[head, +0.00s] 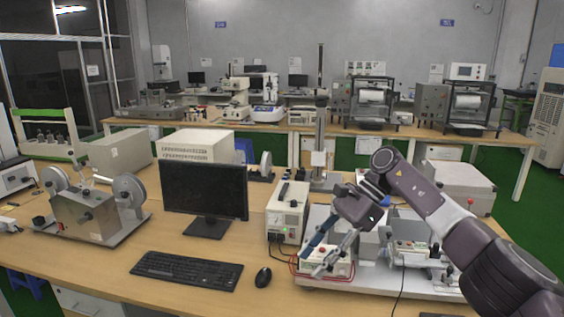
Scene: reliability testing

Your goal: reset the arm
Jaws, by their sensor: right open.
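My right arm comes in from the lower right and reaches over the test equipment on the wooden bench (185,262). My right gripper (318,262) is open, with its fingers pointing down and to the left. It is above or in front of a small white control box (340,262) with a red button; I cannot tell whether it touches the box. I see nothing held between the fingers. My left gripper is not in view.
A monitor (204,189), a keyboard (187,270) and a mouse (263,277) stand left of the gripper. A white power unit (287,212) with cables is close by. A machine with discs (88,215) is at the left.

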